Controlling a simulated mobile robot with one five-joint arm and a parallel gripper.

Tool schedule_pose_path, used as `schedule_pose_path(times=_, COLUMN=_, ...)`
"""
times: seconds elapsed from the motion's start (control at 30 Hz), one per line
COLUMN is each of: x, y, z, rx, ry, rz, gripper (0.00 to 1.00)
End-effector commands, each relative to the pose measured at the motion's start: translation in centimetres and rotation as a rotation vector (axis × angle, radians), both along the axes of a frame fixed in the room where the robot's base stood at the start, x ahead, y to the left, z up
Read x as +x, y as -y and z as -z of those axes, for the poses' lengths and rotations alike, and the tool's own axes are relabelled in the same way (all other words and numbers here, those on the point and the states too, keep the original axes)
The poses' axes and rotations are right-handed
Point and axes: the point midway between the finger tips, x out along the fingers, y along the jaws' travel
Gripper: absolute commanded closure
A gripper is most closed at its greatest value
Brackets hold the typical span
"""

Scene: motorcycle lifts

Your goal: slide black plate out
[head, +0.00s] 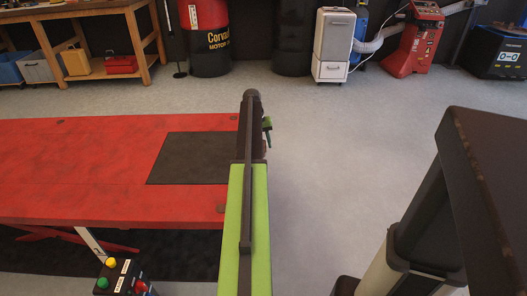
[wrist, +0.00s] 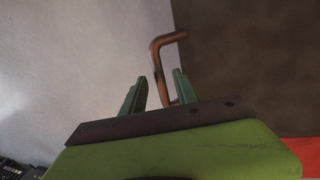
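The black plate (head: 190,158) lies flat in the right end of the red lift table (head: 75,165). In the wrist view the plate (wrist: 250,65) is the large dark surface at the right. A bent copper-coloured handle (wrist: 156,62) sticks out from its edge. My gripper (head: 267,134) is at the right end of the lift, beside the plate. In the wrist view my gripper (wrist: 159,92) has its two green fingers apart. The lower part of the handle shows between them, closer to the right finger. Whether a finger touches it I cannot tell. The handle is hidden in the head view.
A control box (head: 121,276) with coloured buttons stands at the lift's near side. A dark-topped piece (head: 490,180) stands close at the right. The floor (head: 340,150) right of the lift is clear. Drums, a white unit (head: 333,45) and red machine (head: 416,40) line the back.

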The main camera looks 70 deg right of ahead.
Motion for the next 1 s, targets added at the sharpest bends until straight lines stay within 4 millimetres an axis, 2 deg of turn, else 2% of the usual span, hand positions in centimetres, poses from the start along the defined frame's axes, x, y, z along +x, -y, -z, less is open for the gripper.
schedule_pose_path(times=0.2, x=-0.02, y=0.02, z=-0.11, rx=0.0, ry=0.0, rz=0.0, gripper=0.65)
schedule_pose_path(times=0.47, x=-0.05, y=0.02, z=-0.1, rx=0.0, ry=0.0, rz=0.001, gripper=0.99)
schedule_pose_path(times=1.0, x=-0.1, y=0.03, z=-0.09, rx=0.0, ry=0.0, rz=0.001, gripper=1.0)
